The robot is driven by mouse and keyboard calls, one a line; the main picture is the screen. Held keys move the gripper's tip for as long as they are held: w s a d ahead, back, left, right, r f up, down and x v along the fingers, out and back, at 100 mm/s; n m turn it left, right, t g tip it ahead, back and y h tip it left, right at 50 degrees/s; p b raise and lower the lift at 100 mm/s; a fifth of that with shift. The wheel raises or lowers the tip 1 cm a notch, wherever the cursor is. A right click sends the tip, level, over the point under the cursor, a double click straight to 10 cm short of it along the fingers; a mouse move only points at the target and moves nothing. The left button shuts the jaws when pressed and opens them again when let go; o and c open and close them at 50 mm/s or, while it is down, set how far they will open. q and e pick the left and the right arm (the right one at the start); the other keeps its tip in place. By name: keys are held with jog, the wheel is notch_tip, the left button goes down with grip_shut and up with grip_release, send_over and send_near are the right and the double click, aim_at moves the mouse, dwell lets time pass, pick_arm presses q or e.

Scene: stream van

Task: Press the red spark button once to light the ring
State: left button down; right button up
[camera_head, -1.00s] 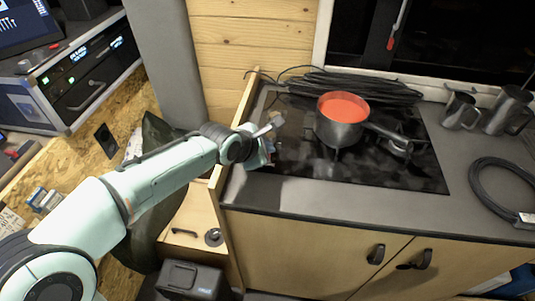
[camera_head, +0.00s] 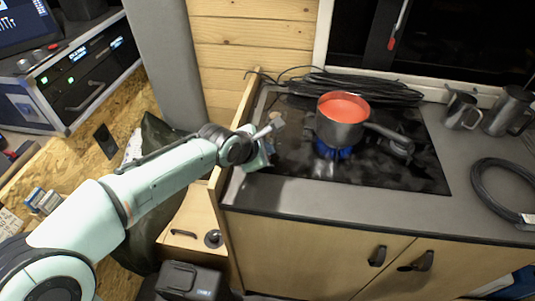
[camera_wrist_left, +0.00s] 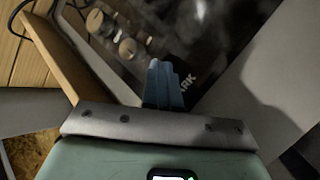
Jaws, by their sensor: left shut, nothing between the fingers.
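My left gripper (camera_head: 268,149) is at the left front corner of the black glass hob (camera_head: 395,178). In the left wrist view its blue-grey fingers (camera_wrist_left: 162,74) are shut with nothing between them, over the hob beside white lettering (camera_wrist_left: 188,82) that reads "ARK". The red spark button is not visible; the fingers cover the spot next to the lettering. I cannot tell whether the fingertips touch it. A blue flame (camera_head: 333,152) burns on the ring under a steel saucepan (camera_head: 338,131) of red-orange contents. My right gripper is not in view.
Two round knobs (camera_wrist_left: 127,48) sit close by in the left wrist view. A wooden side panel (camera_head: 238,125) borders the hob on the left. The pan handle (camera_head: 390,133) points right. Steel jugs (camera_head: 462,110) and a coiled black cable (camera_head: 500,190) lie on the right.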

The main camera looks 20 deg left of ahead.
pick_arm(q)
jog(key=shift+r+p, duration=0.35)
jog(key=shift+r, duration=0.4)
notch_tip(320, 180, up, 5)
jog(key=p, duration=0.3)
dwell(0.8)
